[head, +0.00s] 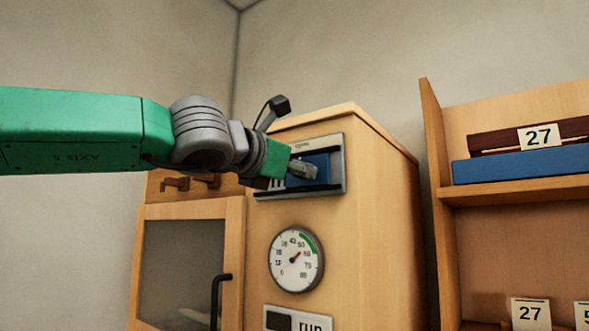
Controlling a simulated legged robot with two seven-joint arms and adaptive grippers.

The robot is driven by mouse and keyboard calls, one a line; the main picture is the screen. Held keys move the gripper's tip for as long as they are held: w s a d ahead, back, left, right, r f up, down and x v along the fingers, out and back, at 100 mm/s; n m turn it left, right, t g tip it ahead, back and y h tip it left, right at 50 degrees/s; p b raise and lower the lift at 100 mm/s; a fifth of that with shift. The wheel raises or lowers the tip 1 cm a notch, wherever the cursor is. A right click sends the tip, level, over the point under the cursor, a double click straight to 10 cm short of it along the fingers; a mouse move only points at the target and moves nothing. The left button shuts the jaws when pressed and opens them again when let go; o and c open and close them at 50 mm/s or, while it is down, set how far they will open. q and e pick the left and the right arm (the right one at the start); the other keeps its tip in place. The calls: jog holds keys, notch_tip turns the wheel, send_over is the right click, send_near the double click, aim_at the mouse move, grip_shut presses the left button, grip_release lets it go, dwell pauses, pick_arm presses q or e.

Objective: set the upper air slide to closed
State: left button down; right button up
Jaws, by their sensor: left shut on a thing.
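The upper air slide (322,165) is a blue plate in a grey metal frame (337,150), high on the front of a wooden cabinet. My left gripper (303,169) reaches in from the left and is shut on the slide at its left part. The fingers cover the spot they hold, so the grip itself is hidden. Dark slots (276,184) show at the frame's lower left, beside the gripper. Small lettering on the frame's top edge is too small to read. My right gripper is not in view.
Below the slide is a round dial (296,259) and a "run" panel (298,319). At left is a glazed door (185,265) with a dark handle (216,298). A wooden shelf (515,190) with a blue item (520,164) stands at right.

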pick_arm(q)
jog(key=shift+d+r, duration=0.2)
jog(key=shift+r, duration=0.15)
jog(key=shift+a, duration=0.1)
jog(key=shift+w, duration=0.1)
jog(key=shift+w+a+r+p, duration=0.1)
jog(key=shift+w+a+p, duration=0.15)
jog(key=shift+a+p, duration=0.1)
jog(key=w+a+p, duration=0.4)
jog(key=a, duration=0.2)
jog(key=shift+w, duration=0.15)
jog(key=c, duration=1.2)
grip_release()
jog(key=shift+w, duration=0.1)
jog(key=shift+a+f+v, duration=0.1)
jog(key=shift+f+v, duration=0.05)
jog(key=shift+v, duration=2.8)
jog(key=shift+a+f+v, duration=0.1)
jog(key=shift+f+v, duration=0.1)
jog(key=shift+v, duration=2.8)
